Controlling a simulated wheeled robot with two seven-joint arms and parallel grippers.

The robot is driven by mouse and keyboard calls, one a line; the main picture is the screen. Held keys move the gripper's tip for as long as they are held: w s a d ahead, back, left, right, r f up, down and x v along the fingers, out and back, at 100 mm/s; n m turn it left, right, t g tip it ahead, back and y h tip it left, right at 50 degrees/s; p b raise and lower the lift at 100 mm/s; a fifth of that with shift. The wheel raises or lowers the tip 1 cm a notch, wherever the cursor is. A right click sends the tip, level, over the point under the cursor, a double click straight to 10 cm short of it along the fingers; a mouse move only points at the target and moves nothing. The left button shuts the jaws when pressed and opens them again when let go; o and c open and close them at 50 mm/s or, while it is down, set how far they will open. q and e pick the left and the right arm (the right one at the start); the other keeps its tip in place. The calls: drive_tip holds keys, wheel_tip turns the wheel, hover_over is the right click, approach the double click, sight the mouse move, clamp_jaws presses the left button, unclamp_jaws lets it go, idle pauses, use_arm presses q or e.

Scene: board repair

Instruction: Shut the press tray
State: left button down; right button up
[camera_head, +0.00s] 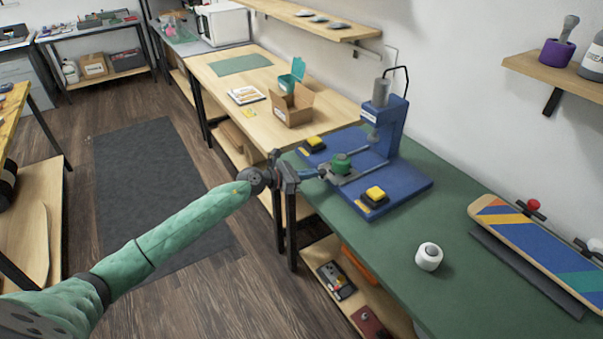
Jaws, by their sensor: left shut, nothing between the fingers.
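The blue press (390,130) stands on the green-topped bench, its column at the back of a blue base. Its grey tray (348,179) is out toward the base's front-left edge, clear of the column. A green round piece (341,162) sits on the tray. Thin rails run from the tray back toward the column. My left gripper (322,174) is shut and empty, with its tips at the tray's front edge. I cannot tell whether they touch it. My right gripper is not in view.
Two yellow-topped buttons (375,194) flank the tray on the base. A white roll (429,256) and a striped skateboard deck (540,245) are on the bench to the right. An open cardboard box (292,108) stands on the wooden bench behind. The green bench top between is clear.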

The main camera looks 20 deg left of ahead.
sight(344, 158)
use_arm(q)
drive_tip(key=shift+w+d, duration=0.1)
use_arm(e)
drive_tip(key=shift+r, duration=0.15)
